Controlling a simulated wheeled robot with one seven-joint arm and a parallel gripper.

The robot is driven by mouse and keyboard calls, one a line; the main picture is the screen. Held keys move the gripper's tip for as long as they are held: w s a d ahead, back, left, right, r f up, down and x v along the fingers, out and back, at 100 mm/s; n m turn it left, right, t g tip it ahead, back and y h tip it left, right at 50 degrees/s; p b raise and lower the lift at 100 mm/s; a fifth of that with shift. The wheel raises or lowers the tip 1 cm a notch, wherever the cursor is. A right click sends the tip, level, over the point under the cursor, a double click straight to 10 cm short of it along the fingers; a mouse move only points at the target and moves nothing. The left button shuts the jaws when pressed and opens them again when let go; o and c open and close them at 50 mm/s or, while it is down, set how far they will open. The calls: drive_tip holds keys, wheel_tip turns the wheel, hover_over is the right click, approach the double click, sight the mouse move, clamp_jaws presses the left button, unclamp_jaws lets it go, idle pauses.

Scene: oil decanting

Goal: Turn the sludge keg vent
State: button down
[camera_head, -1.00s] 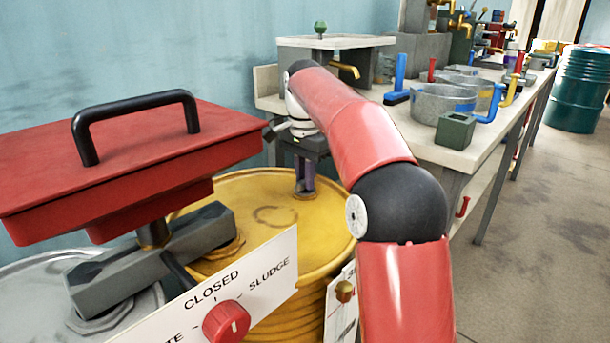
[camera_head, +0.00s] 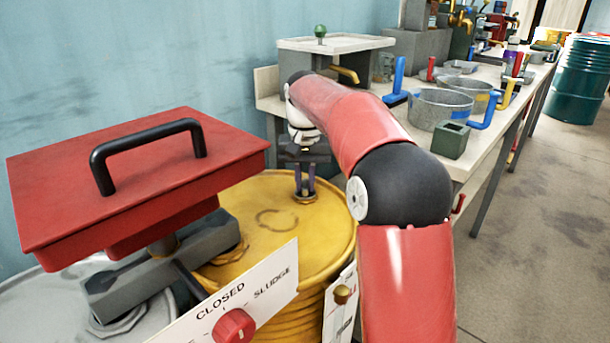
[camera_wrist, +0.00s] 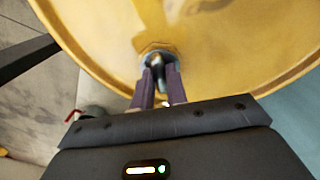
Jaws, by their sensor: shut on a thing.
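The yellow sludge keg (camera_head: 262,222) stands upright in the middle of the head view, and its lid (camera_wrist: 235,40) fills the top of the wrist view. In the wrist view the vent (camera_wrist: 155,60) shows as a dark knob on a round base. My gripper (camera_head: 305,188) points down over the vent, its two purple-grey fingers shut on the knob. The fingers hide part of the knob in the wrist view.
A red hopper with a black handle (camera_head: 150,150) stands at the left over a grey keg (camera_head: 45,300). A white sign with a red dial (camera_head: 235,324) is in front. Behind is a bench (camera_head: 480,150) with metal pans (camera_head: 440,108) and a grey-green box (camera_head: 451,140).

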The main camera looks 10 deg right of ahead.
sight(305, 183)
drive_tip(key=n, duration=0.4)
drive_tip(key=shift+n, duration=2.8)
drive_tip(key=c, duration=1.4)
unclamp_jaws()
drive_tip(key=shift+r, duration=0.1)
wheel_tip(305, 183, up, 7)
drive_tip(key=shift+f, duration=0.1)
drive_tip(key=shift+r, duration=0.4)
